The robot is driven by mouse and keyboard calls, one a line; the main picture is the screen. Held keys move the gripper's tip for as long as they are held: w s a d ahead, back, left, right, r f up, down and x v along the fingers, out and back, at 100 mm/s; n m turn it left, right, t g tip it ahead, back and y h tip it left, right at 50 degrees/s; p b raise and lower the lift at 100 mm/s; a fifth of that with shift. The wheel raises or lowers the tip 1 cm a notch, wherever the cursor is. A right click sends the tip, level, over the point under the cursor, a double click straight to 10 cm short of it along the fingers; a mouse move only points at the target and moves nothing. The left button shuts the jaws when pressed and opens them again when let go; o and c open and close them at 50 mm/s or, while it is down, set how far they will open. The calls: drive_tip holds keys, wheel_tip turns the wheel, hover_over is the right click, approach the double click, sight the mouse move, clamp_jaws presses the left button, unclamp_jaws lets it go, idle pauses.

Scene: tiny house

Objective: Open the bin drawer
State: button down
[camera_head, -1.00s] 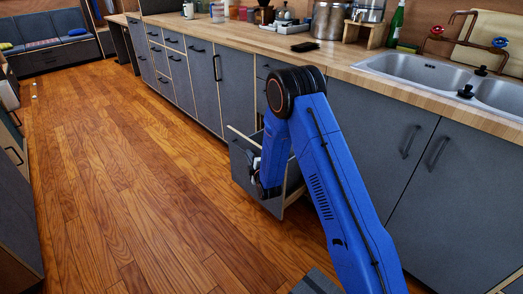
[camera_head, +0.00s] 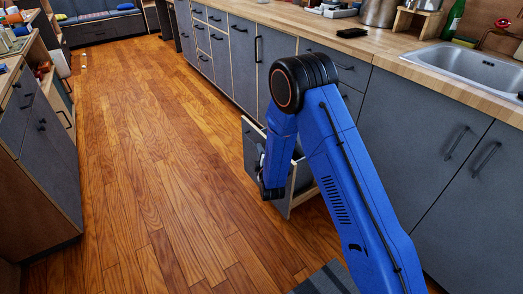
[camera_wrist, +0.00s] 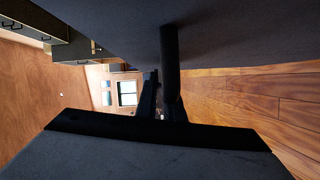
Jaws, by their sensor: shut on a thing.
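The bin drawer (camera_head: 281,204) is a grey-fronted drawer with pale wooden edges, low in the right-hand cabinet row. It stands pulled out over the floor, and my blue arm hides much of it and most of its inside. My gripper (camera_head: 266,188) is at the outer face of the drawer front. In the wrist view, the dark bar handle (camera_wrist: 170,58) runs along the grey front, and the dark fingers of my gripper (camera_wrist: 161,106) are shut on it.
Closed grey cabinets (camera_head: 440,150) under a wooden counter (camera_head: 410,62) with a sink (camera_head: 475,66) line the right. Another cabinet row (camera_head: 45,140) stands on the left.

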drive_tip(key=c, duration=1.9)
unclamp_jaws()
drive_tip(key=v, duration=1.7)
drive_tip(key=shift+s, duration=0.2)
